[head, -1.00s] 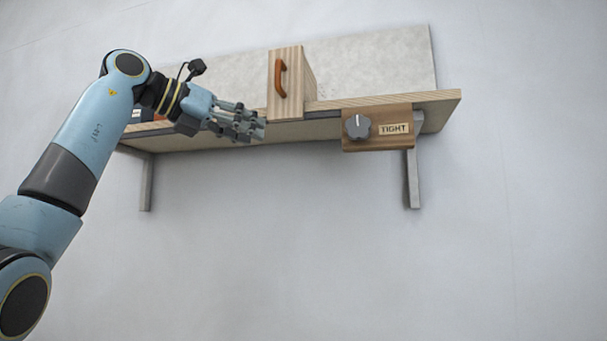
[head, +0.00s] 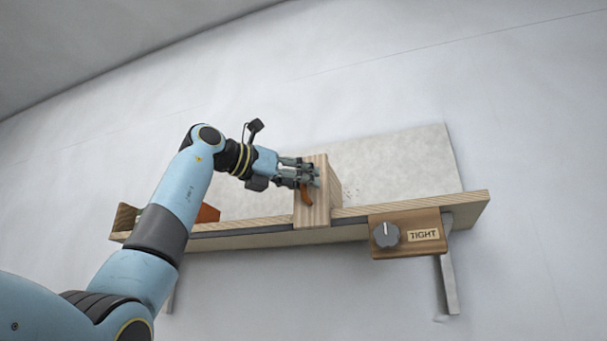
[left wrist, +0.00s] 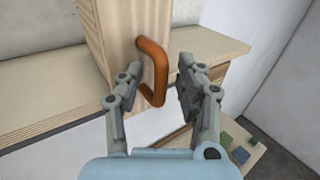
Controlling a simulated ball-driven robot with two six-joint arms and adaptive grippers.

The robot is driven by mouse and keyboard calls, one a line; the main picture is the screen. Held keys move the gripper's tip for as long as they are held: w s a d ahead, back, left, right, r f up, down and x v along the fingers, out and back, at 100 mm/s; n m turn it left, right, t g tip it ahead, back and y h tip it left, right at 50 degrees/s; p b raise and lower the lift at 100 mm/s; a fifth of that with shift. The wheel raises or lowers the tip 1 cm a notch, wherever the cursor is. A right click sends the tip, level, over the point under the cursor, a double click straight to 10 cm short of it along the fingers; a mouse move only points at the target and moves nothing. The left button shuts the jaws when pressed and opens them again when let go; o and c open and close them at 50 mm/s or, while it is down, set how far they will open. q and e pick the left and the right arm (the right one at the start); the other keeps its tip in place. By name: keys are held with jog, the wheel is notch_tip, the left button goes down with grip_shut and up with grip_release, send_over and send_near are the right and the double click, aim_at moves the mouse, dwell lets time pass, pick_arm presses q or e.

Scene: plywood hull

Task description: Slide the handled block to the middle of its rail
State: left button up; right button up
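The handled block (head: 311,208) is an upright pale wooden box on the shelf-like rail (head: 240,236), left of the knob box in the head view. Its orange-brown handle (head: 306,196) is partly hidden there by my left gripper (head: 312,178). In the left wrist view, the block (left wrist: 118,28) fills the upper left and its handle (left wrist: 158,72) stands between my left gripper's (left wrist: 157,72) two spread fingers. The fingers are open, with a gap visible between handle and right finger; whether the left finger touches it I cannot tell. My right gripper is out of view.
A grey knob (head: 385,234) and a "TIGHT" label (head: 424,235) sit on a wooden box at the rail's right front. A wooden end piece (head: 124,217) and an orange object (head: 208,213) are at the left. Small coloured blocks (left wrist: 240,154) lie lower right in the wrist view.

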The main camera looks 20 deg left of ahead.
pick_arm(q)
jog(key=shift+w+d, duration=0.15)
jog(key=shift+w, duration=0.05)
jog(key=shift+c, duration=0.2)
grip_shut()
jog(key=shift+w, duration=0.1)
